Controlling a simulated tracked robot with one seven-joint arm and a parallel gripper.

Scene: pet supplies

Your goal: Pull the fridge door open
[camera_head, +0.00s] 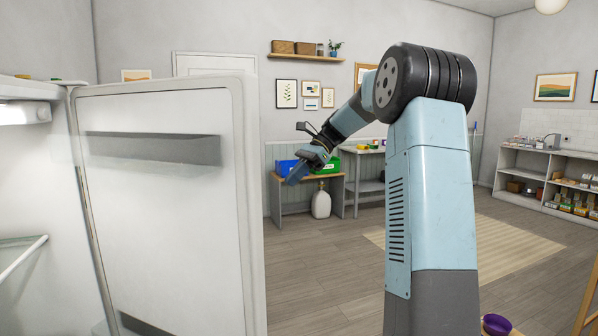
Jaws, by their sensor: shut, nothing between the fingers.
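The white fridge door (165,225) stands open at the left of the view, its inner face with grey shelves turned toward me. The lit fridge interior (25,190), with a glass shelf, shows at the far left edge. My gripper (290,182) is at the end of my light-blue arm, to the right of the door's free edge and apart from it in the picture. Its fingers are shut with nothing between them. The door's outer face and handle are hidden from this side.
A white shelf unit (550,180) is at the right. A purple bowl (496,325) shows at the bottom right. The wooden floor between is mostly clear.

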